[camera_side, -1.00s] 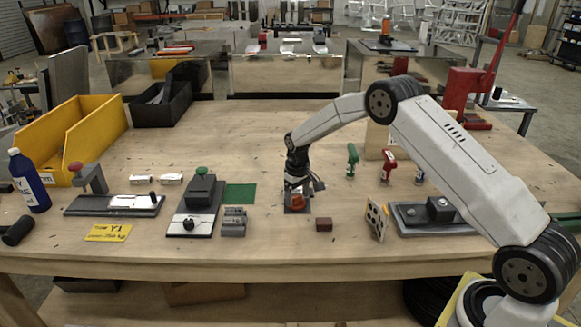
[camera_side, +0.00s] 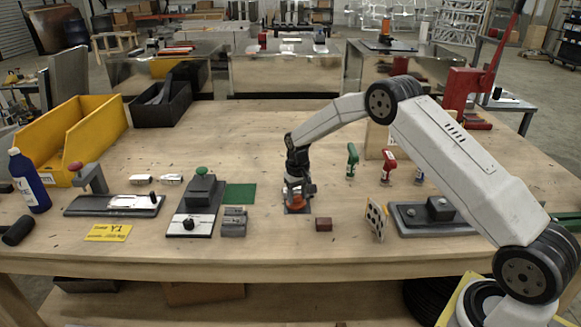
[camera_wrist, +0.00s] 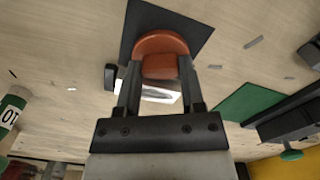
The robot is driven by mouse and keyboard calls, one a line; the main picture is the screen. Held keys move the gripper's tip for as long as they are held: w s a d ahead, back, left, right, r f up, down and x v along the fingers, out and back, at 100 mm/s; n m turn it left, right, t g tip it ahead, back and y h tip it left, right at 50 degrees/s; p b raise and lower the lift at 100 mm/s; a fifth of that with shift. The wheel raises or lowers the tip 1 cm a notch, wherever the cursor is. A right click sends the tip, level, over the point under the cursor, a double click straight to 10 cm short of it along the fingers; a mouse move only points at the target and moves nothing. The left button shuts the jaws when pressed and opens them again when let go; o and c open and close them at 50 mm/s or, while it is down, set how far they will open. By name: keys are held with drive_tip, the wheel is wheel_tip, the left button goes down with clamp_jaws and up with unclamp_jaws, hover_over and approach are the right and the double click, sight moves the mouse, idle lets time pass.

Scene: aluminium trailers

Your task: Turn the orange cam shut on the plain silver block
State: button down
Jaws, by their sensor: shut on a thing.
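The orange cam (camera_wrist: 160,44) is a rounded part over a dark square plate (camera_wrist: 190,32) in the wrist view. In the side view the cam (camera_side: 297,201) sits low on the table under my gripper (camera_side: 298,190). My gripper (camera_wrist: 158,68) is shut on the cam, with one finger on each side of it. A pale silver block (camera_wrist: 160,92) shows between the fingers, partly hidden by them. A small black part (camera_wrist: 110,76) sticks out to the left of the left finger. The cam's exact turn angle is hard to tell.
A brown block (camera_side: 324,224) lies right of the cam. A grey metal piece (camera_side: 233,222), a green mat (camera_side: 240,194) and a clamp fixture (camera_side: 196,208) stand to the left. A dotted upright plate (camera_side: 376,220) is farther right. Free table lies behind the cam.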

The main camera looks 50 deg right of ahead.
sight(297, 196)
drive_tip(key=shift+m, duration=1.9)
drive_tip(key=shift+c, duration=1)
unclamp_jaws()
drive_tip(key=shift+r, duration=0.1)
drive_tip(key=shift+r, duration=3.85)
